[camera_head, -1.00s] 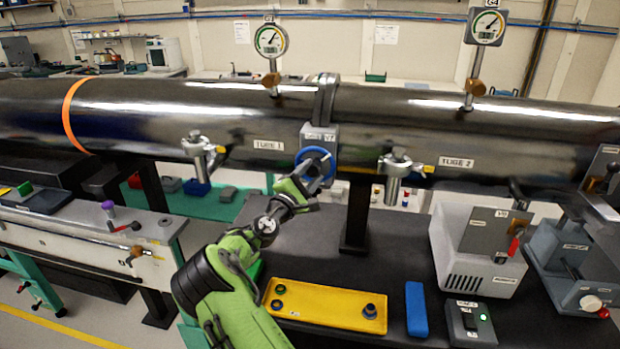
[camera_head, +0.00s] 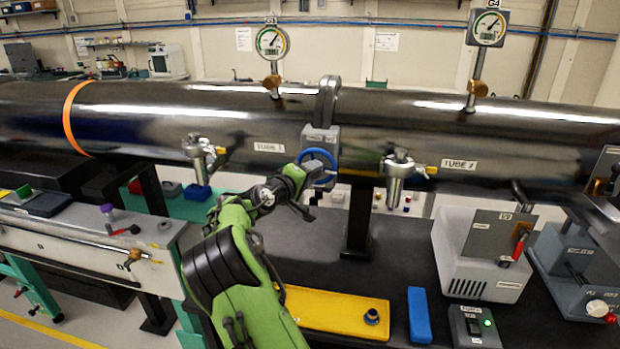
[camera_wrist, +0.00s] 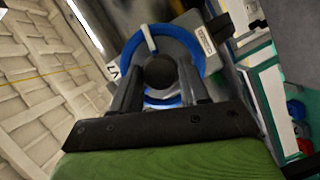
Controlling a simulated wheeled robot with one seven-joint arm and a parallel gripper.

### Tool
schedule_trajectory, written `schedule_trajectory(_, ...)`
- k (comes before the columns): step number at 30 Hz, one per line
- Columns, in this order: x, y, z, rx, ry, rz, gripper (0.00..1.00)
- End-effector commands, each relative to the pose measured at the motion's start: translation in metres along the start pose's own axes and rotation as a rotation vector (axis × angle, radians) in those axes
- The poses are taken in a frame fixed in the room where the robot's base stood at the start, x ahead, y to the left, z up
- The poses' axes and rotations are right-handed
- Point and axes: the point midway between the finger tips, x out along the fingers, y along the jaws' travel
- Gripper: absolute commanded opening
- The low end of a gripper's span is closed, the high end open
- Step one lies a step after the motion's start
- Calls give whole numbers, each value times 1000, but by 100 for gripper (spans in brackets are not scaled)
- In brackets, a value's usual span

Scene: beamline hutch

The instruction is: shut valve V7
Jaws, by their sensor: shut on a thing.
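Valve V7 is a grey block (camera_head: 322,138) between the two dark tubes, with a round blue handwheel (camera_head: 331,164) on its front. The handwheel fills the middle of the wrist view (camera_wrist: 189,45), with a pale mark on its rim and a dark round hub (camera_wrist: 160,72). My gripper (camera_head: 308,180) is at the handwheel, coming from the lower left. In the wrist view its two fingers (camera_wrist: 160,85) stand on either side of the hub and are shut on the handwheel. The exact contact at the fingertips is partly hidden.
Gauges G3 (camera_head: 271,43) and G4 (camera_head: 487,27) stand above the tubes. Small taps flank the valve at left (camera_head: 200,150) and right (camera_head: 398,172). A yellow tray (camera_head: 330,312), a blue block (camera_head: 419,315) and a pump switch box (camera_head: 473,326) lie on the bench below.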

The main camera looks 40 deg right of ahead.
Motion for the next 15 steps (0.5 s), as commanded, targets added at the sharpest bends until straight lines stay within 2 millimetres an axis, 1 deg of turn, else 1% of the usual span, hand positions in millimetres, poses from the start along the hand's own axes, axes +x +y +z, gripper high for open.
schedule_trajectory(15,1,0,3,454,-3,-189,14)
